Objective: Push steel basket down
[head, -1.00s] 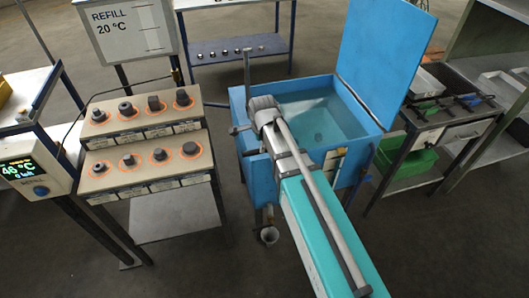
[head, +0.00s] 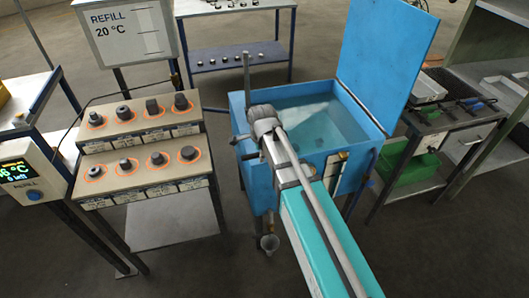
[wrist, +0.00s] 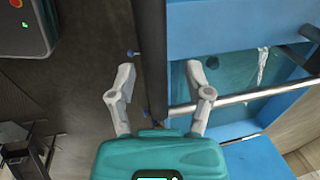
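The blue tank (head: 340,172) stands open at the centre of the head view, with pale teal water (head: 310,118) in it. Its lid (head: 392,50) is raised at the back right. I cannot make out a steel basket clearly; a dark spot shows under the water. An upright steel rod (head: 246,75) stands at the tank's left side. A steel bar (wrist: 262,95) crosses the tank beside the right finger.
A stepped rack with dark knobbed pieces (head: 155,160) stands left of the tank. A bench with a green bin (head: 402,168) stands at right.

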